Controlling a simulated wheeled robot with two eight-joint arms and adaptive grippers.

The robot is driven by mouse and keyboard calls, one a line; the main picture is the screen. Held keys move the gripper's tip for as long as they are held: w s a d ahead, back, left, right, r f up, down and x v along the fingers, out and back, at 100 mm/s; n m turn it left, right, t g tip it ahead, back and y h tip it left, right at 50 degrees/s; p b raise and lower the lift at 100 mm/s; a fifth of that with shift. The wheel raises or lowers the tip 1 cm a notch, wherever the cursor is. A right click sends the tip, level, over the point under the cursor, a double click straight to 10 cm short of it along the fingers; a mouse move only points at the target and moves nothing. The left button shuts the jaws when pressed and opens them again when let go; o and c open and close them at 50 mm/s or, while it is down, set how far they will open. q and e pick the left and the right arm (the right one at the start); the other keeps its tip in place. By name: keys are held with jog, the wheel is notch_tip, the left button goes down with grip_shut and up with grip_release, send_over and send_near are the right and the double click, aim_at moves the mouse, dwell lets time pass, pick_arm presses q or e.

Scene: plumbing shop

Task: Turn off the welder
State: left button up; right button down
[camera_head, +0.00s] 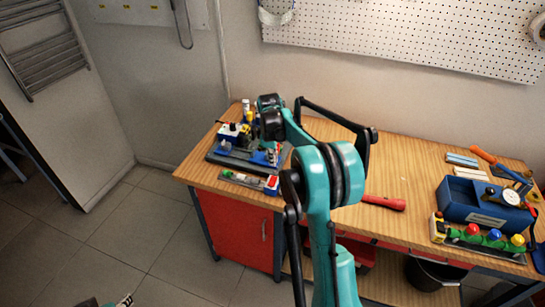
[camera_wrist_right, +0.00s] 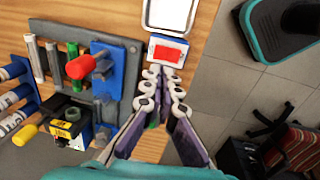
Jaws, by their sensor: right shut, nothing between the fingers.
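A white block with a red rocker switch (camera_wrist_right: 168,52) lies near the edge of the wooden bench. It looks like the end of a power strip, and it also shows in the head view (camera_head: 271,184). My right gripper (camera_wrist_right: 164,76) points at it in the wrist view, fingers together and empty. Its tips are close to the switch's near edge; I cannot tell whether they touch. I cannot tell for certain which object is the welder.
Beside the switch sits a grey tray (camera_wrist_right: 133,70) with blue fixtures and a red knob (camera_wrist_right: 82,66). A red-handled tool (camera_head: 385,202) lies mid-bench. The bench middle is mostly free.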

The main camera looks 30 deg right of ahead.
aim_at(274, 178)
jog(key=f, duration=0.2)
jog(key=f+b, duration=0.1)
jog(key=f, duration=0.5)
jog(key=shift+w+d+f+b, duration=0.2)
jog(key=shift+w+d+b, duration=0.15)
jog(key=shift+d+b, duration=0.05)
jog(key=shift+w+d+f, duration=0.1)
jog(key=shift+f, duration=0.25)
